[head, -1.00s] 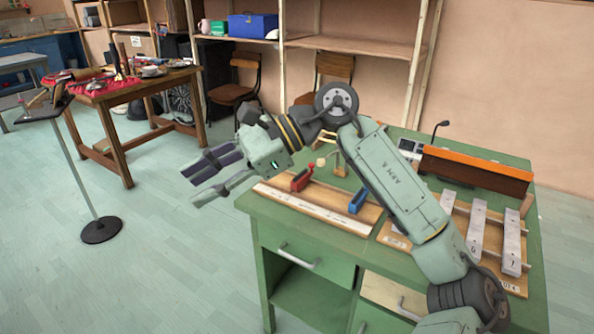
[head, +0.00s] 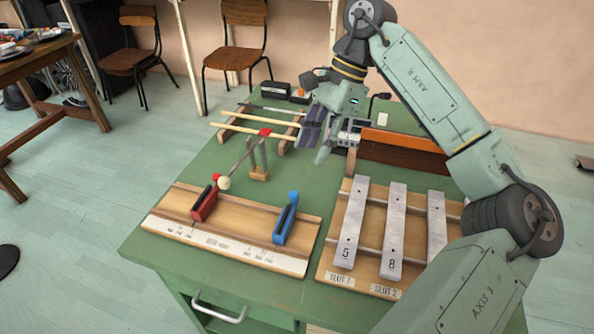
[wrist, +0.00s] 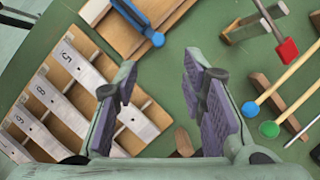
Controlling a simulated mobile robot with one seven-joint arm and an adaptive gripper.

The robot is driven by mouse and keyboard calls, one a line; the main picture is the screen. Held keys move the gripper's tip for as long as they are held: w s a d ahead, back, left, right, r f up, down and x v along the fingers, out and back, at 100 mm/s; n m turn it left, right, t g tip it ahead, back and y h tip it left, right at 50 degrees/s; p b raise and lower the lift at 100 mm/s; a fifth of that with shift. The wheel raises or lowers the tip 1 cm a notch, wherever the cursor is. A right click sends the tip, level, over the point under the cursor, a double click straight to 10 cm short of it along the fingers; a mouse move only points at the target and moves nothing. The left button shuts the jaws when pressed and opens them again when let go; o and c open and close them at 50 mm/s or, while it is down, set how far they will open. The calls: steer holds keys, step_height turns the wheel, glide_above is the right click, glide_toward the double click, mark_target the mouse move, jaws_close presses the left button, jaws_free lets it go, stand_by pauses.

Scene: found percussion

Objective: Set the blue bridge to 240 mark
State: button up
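The blue bridge (head: 286,220) stands on a wooden board with a white marked scale strip (head: 228,245) along its front edge. It sits right of the red bridge (head: 205,202), towards the board's right end. The scale figures are too small to read surely. In the wrist view the blue bridge (wrist: 150,32) shows at the top, beyond my fingers. My gripper (head: 322,135) is above the back part of the green bench, behind and to the right of the blue bridge and apart from it. Its fingers (wrist: 165,105) are spread with nothing between them.
Metal bars (head: 396,235) on a wooden frame lie right of the scale board. Sticks (head: 255,130) lie on a rack behind. An orange-topped box (head: 400,145) stands at the back right.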

mark_target(294, 193)
steer(key=p+x, duration=0.2)
steer(key=x, duration=0.8)
steer(key=shift+s+a+f, duration=0.15)
steer(key=shift+s+f, duration=0.1)
steer(key=shift+c, duration=0.6)
jaws_close()
